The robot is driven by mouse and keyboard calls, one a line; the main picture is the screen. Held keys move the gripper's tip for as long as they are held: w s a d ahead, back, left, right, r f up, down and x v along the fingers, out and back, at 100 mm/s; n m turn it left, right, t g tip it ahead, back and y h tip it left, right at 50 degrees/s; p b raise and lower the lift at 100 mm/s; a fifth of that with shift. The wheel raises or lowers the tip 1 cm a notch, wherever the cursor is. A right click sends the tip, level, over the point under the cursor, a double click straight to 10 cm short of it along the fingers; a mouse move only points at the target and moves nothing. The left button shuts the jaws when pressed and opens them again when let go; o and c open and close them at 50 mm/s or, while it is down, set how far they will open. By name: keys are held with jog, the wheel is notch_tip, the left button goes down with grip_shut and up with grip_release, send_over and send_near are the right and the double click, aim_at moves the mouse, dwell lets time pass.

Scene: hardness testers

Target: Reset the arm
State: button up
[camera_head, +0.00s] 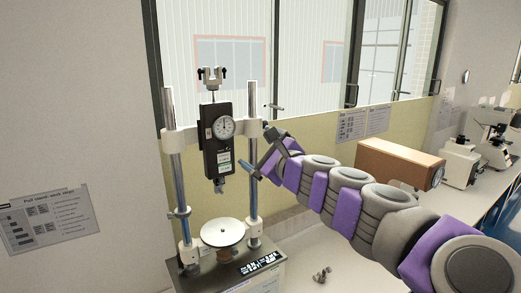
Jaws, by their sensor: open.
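My arm reaches in from the lower right, grey with purple bands, towards the hardness tester in the middle. My gripper (258,166) is open, with its fingers near the right-hand post of the tester. I see nothing held between the fingers. The hardness tester (222,128) has a dial gauge on a black body between two metal posts. A round pale plate (222,232) sits below the gauge on the tester's base (225,272). From this view I cannot tell whether the gripper touches the post.
A small grey object (322,275) lies on the white bench right of the base. A brown box (398,163) stands behind my arm. Microscopes (490,135) stand at the far right. A window (240,50) is behind, and a printed sheet (47,218) hangs on the left wall.

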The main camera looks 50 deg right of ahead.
dwell(0.4)
jog(key=w+a+f+n+g+y+b, duration=0.1)
jog(key=w+a+f+n+y+b, duration=0.25)
jog(key=a, duration=0.55)
jog(key=w+a+f+n+g+y+b, duration=0.15)
jog(key=a+f+n+y, duration=0.25)
jog(key=a+f+n, duration=0.45)
jog(key=s+a+f+n+g+y+b, duration=0.2)
jog(key=s+a+f+n+g+b, duration=0.15)
jog(key=a+f, duration=0.4)
jog(key=s+a+f+n+g+y+b, duration=0.1)
jog(key=s+a+f+n+g+b, duration=0.25)
jog(key=a, duration=0.65)
jog(key=s+a+f+n+g+h+b, duration=0.1)
jog(key=s+a+f+n+g, duration=0.2)
jog(key=f, duration=0.5)
jog(key=s+a+f+n+g+b, duration=0.1)
jog(key=s+f+n, duration=0.2)
jog(key=s+f, duration=0.4)
jog(key=s+d+f+n+g+h+b, duration=0.2)
jog(key=s+d+f, duration=0.1)
jog(key=s+f, duration=0.3)
jog(key=s+d+f+n+g+h+b, duration=0.3)
jog(key=s+f, duration=0.3)
jog(key=s, duration=0.1)
jog(key=shift+s+d+f+g, duration=0.15)
jog(key=shift+s+g, duration=0.2)
